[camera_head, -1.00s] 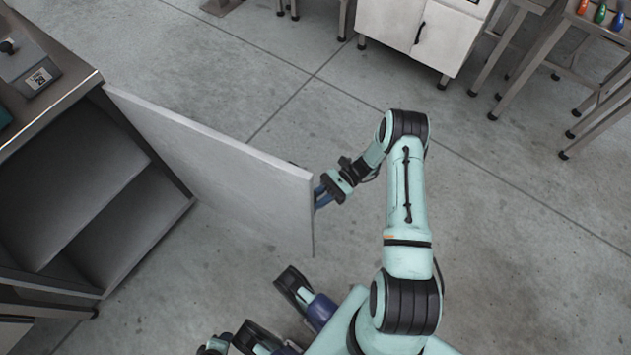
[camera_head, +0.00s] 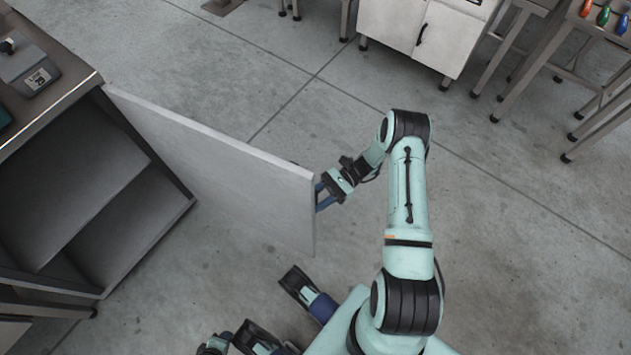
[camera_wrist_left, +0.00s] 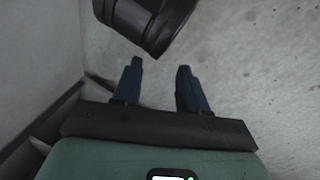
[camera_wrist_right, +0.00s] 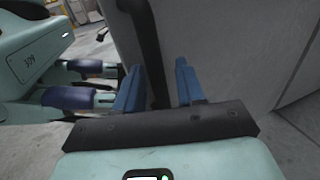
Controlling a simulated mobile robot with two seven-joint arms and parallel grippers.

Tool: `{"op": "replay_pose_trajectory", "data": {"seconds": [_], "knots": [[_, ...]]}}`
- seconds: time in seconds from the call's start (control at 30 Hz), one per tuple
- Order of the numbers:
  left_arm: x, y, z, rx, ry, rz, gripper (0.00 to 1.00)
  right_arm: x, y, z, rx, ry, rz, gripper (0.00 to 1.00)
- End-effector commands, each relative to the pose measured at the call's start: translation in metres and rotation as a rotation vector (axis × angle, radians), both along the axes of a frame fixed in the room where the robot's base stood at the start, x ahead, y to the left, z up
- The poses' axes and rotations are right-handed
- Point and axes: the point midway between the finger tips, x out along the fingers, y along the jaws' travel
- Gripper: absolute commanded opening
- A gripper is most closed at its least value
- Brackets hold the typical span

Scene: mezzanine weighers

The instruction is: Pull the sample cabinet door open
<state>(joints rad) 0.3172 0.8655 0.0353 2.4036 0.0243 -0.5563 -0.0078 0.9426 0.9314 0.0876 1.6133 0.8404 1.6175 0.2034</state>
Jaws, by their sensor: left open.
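The sample cabinet (camera_head: 87,165) stands at the left of the head view, with its pale grey door (camera_head: 220,180) swung wide and bare shelves showing inside. My right gripper (camera_head: 321,196) is at the door's free outer edge. In the right wrist view, its blue fingers (camera_wrist_right: 159,82) are apart, on either side of the dark bar handle (camera_wrist_right: 150,45); small gaps seem to show beside the bar. My left gripper (camera_wrist_left: 160,63) is open and empty in the left wrist view, away from the door handle.
A small weigher (camera_head: 28,68) sits on the cabinet top. A white cabinet (camera_head: 405,30) stands at the back, with a metal-legged bench (camera_head: 590,60) holding coloured items at the right. The concrete floor (camera_head: 490,230) is clear at the right of my right arm.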

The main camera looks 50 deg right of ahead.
Motion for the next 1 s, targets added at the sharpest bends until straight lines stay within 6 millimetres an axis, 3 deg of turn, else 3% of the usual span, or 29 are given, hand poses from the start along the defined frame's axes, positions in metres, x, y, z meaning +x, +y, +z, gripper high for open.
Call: {"op": "replay_pose_trajectory", "data": {"seconds": [0.13,0.27,0.7,1.0], "knots": [[0.0,0.0,0.0,0.0,-0.001,0.0,0.43,-0.001,-0.006,0.0,-0.001,0.0,-0.002,0.38],[0.001,0.001,-0.001,0.002,-0.004,0.001,0.43,-0.006,-0.024,-0.001,-0.003,0.002,-0.002,0.38],[0.015,0.008,-0.012,0.02,-0.04,0.017,0.43,-0.028,-0.113,-0.002,-0.003,0.001,-0.002,0.38],[0.02,0.011,-0.014,0.027,-0.054,0.022,0.43,-0.032,-0.13,0.0,-0.001,0.001,0.0,0.38]]}}
